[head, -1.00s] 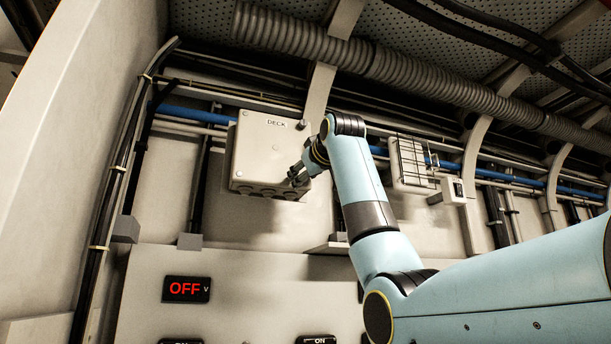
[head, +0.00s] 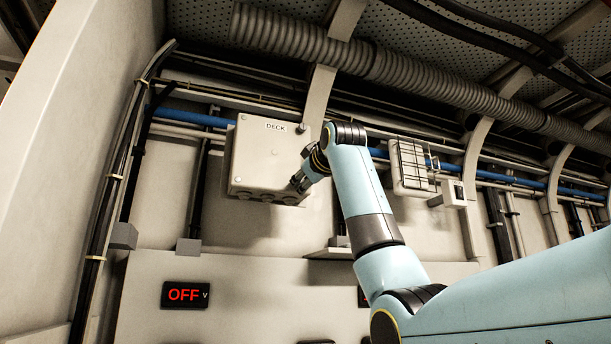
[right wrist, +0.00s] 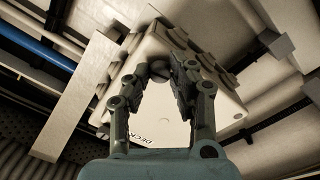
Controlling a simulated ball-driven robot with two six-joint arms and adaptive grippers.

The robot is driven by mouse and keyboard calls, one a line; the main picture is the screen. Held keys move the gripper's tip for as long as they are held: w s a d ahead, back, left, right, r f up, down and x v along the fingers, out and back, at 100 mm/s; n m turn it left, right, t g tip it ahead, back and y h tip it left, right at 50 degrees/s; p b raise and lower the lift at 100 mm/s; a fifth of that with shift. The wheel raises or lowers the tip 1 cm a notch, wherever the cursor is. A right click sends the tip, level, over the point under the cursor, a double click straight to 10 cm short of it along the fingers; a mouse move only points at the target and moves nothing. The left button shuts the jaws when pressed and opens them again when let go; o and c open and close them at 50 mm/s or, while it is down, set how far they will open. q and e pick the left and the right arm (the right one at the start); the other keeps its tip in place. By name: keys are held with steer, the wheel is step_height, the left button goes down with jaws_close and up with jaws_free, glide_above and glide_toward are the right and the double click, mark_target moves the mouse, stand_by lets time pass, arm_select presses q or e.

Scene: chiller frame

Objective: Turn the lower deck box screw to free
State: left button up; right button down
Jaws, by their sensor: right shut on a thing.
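The deck box (head: 262,150) is a pale grey box marked DECK, fixed to the wall left of my right arm in the head view. My right gripper (head: 297,185) is at its lower right corner. In the right wrist view the box (right wrist: 175,115) appears turned over, with the lettering near the bottom. There the right gripper (right wrist: 162,72) has its fingertips closed around a small round screw (right wrist: 158,69) at the box's corner. The fingers hide much of the screw, and how far it is turned cannot be seen. My left gripper is not in view.
A ribbed duct (head: 330,48) runs above the box, and a blue pipe (head: 195,116) passes behind it. A caged fitting (head: 412,166) is on the wall to the right. A panel with a red OFF display (head: 185,294) is below.

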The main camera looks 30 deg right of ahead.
steer(key=shift+n+y+p, duration=0.3)
steer(key=shift+n+p, duration=7.7)
steer(key=shift+p, duration=0.75)
steer(key=shift+f, duration=0.1)
steer(key=c, duration=1.1)
jaws_free()
steer(key=shift+w, duration=0.1)
steer(key=shift+c, duration=0.2)
steer(key=v, duration=1.2)
steer(key=shift+f, duration=0.2)
